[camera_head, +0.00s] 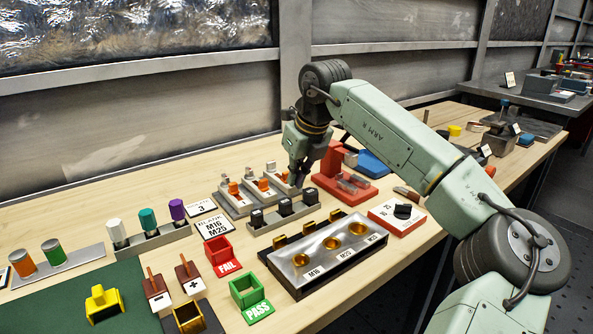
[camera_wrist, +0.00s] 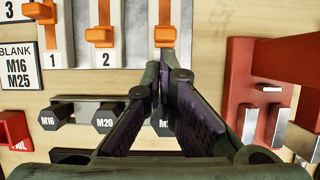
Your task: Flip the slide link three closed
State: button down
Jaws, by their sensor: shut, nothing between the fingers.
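The slide links stand in a grey-white block (camera_head: 237,207) at the middle of the bench, each with an orange slider. In the wrist view, slide link one (camera_wrist: 55,58) and slide link two (camera_wrist: 105,58) show their number plates. The orange slider of slide link three (camera_wrist: 165,36) is just beyond my fingertips; its number plate is hidden. My gripper (camera_wrist: 163,62) is shut and empty, pointing down at the near end of slide link three. It also shows in the head view (camera_head: 297,187), hiding part of that link. I cannot tell whether the fingers touch it.
In front stands a rack of dark hex parts (camera_head: 284,214), with the M20 part (camera_wrist: 104,118) close to my fingers. A red stand (camera_head: 333,160) rises close on the right. A metal gauge block (camera_head: 307,275) lies nearer.

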aim_at(285, 173)
jog(key=shift+w+a+r+p, duration=0.2)
jog(key=shift+w+a+p, duration=0.7)
jog(key=shift+w, duration=0.2)
jog(key=shift+w+f, duration=0.15)
jog(key=shift+w, duration=0.1)
jog(key=p+v, duration=0.6)
jog(key=v, duration=0.4)
jog(key=shift+p, duration=0.35)
